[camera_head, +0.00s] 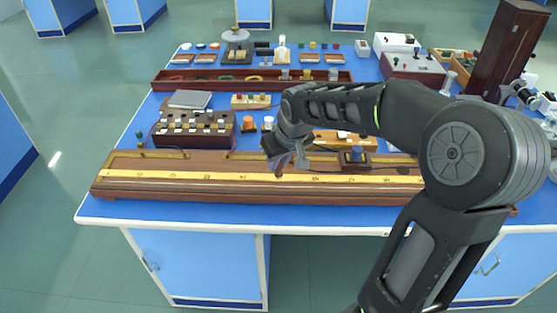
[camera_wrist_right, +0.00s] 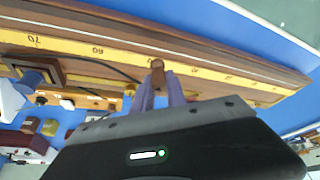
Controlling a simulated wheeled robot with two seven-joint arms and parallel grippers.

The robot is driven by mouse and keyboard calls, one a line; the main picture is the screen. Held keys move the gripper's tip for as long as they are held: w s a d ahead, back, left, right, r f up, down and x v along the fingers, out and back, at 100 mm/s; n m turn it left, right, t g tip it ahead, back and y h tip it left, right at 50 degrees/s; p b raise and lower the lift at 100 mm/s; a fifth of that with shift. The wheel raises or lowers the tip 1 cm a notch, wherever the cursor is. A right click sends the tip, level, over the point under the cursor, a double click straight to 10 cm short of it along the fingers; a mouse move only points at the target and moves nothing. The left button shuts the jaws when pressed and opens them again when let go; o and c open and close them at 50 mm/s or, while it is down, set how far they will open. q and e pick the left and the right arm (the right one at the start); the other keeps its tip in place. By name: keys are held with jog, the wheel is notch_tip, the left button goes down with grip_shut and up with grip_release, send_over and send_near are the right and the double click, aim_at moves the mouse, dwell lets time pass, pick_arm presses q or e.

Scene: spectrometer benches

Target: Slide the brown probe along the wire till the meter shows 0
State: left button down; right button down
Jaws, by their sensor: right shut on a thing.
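The long wooden wire board (camera_head: 140,190) lies along the bench's front edge, with a yellow numbered scale (camera_head: 215,176); the scale also shows in the wrist view (camera_wrist_right: 75,47). A dark cable runs from near the probe. No meter reading is legible. My left gripper is out of view.
A dark block with a blue knob (camera_head: 356,155) sits on the board right of my gripper. A brown box with several knobs (camera_head: 193,128) stands behind the board at left. A long red-brown tray (camera_head: 215,80) lies farther back. The scale left of my gripper is clear.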

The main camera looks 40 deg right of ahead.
aim_at(280, 172)
jog(key=shift+f+b, duration=1.55)
jog(key=shift+f, duration=0.8)
jog(key=shift+f, duration=0.1)
jog(key=shift+s+f, duration=0.2)
jog(key=shift+f, duration=0.05)
dwell(1.8)
jog(key=c, duration=1.3)
grip_release()
jog(key=shift+w, duration=0.1)
jog(key=shift+r, duration=0.1)
jog(key=shift+r, duration=0.1)
jog(key=shift+r, duration=0.25)
jog(key=shift+v, duration=3.6)
